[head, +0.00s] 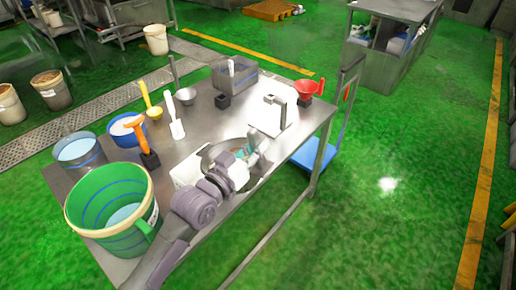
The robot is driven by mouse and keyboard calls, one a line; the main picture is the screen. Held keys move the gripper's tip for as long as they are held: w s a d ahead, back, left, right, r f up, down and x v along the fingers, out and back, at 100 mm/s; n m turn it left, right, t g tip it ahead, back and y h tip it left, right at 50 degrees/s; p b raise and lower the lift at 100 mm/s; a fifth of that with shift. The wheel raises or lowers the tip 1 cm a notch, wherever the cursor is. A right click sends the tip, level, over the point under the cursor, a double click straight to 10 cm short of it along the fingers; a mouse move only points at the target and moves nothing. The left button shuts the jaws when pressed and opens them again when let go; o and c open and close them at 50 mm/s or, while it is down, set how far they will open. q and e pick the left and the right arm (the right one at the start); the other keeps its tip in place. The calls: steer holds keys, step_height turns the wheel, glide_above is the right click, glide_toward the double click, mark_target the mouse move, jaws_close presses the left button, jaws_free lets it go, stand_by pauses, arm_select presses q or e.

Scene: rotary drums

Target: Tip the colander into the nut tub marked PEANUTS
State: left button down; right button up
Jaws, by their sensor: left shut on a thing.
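My left gripper (254,147) is at the front edge of the steel table, right of centre. It is shut at the rim of a round steel bowl that looks like the colander (211,153). My arm and gripper hide much of the bowl, so I cannot see what is in it. A white container (186,171) is partly hidden just left of the bowl. A large green bucket (108,203) stands at the table's left front corner. No PEANUTS marking is readable, so I cannot tell which container is the nut tub. My right gripper is not in view.
The steel table (205,127) also holds a blue-striped tub (80,153), a blue bowl (127,128), a white scoop (174,118), a grey bin (237,75), a white stand (272,115) and a red funnel (309,87). A blue trolley (313,153) stands to its right.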

mark_target(248, 134)
arm_select(q)
steer(key=shift+w+a+r, duration=0.1)
steer(key=shift+r, duration=0.3)
steer(key=shift+w+a+r+n, duration=0.25)
steer(key=shift+a+r+n, duration=0.15)
steer(key=shift+r+n, duration=0.1)
steer(key=shift+w+a+r+p, duration=0.1)
steer(key=shift+a+r+p, duration=0.1)
steer(key=shift+p, duration=0.1)
steer(key=shift+w+a+r+n, duration=0.15)
steer(key=shift+r+n, duration=0.1)
steer(key=shift+n, duration=0.15)
steer(key=shift+a+r, duration=0.1)
steer(key=shift+r, duration=0.05)
steer(key=shift+w+a, duration=0.1)
steer(key=shift+w+a+r+n, duration=0.35)
steer(key=shift+a+n, duration=0.1)
steer(key=shift+n, duration=0.25)
steer(key=shift+w+a+r, duration=0.1)
steer(key=shift+w+a, duration=0.05)
steer(key=shift+a, duration=0.1)
steer(key=shift+w+a+r+n, duration=0.15)
steer(key=shift+w+a+n, duration=0.1)
steer(key=shift+n, duration=0.15)
